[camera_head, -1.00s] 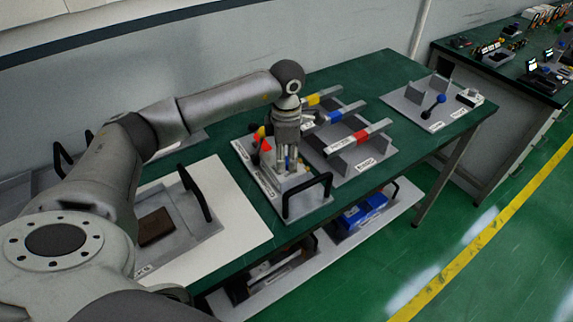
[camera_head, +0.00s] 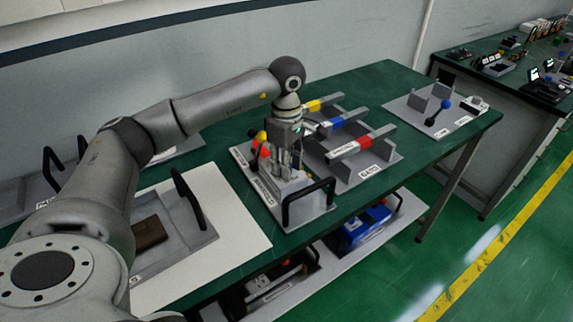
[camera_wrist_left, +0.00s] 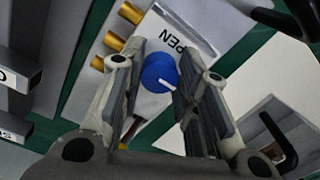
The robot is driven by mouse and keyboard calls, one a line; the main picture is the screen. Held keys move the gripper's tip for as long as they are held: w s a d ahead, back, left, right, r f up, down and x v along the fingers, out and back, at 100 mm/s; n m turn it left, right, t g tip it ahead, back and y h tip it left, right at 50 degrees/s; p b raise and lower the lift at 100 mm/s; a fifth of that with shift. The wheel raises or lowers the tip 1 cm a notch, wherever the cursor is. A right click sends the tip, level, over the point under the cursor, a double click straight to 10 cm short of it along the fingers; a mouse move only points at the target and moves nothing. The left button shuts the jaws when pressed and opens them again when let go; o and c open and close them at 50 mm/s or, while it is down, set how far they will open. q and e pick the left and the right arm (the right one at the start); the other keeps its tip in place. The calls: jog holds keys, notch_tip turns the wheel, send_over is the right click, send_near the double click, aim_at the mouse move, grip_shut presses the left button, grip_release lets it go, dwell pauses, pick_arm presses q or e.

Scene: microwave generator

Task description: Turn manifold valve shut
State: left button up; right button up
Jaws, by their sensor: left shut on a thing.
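The manifold valve's blue knob (camera_wrist_left: 158,73) shows in the left wrist view, with a white pointer line running down and to the right. It sits on a light grey manifold block (camera_wrist_left: 207,75) marked "PEN" in the visible part of its label. Several brass fittings (camera_wrist_left: 131,13) line the block's left side. My left gripper (camera_wrist_left: 158,80) points down at the knob, its fingers on either side and shut on it. In the head view the left gripper (camera_head: 285,168) hides most of the knob. My right gripper is not in view.
A black handle (camera_head: 309,203) stands at the front of the manifold tray. Yellow, blue and red marked bars (camera_head: 350,147) lie just right of the gripper. A tray with a brown block (camera_head: 149,232) is on the left. A blue-knobbed lever (camera_head: 437,112) stands farther right.

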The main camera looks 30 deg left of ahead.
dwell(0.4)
pick_arm(q)
jog(key=o, duration=1)
notch_tip(320, 180, up, 12)
dwell(0.5)
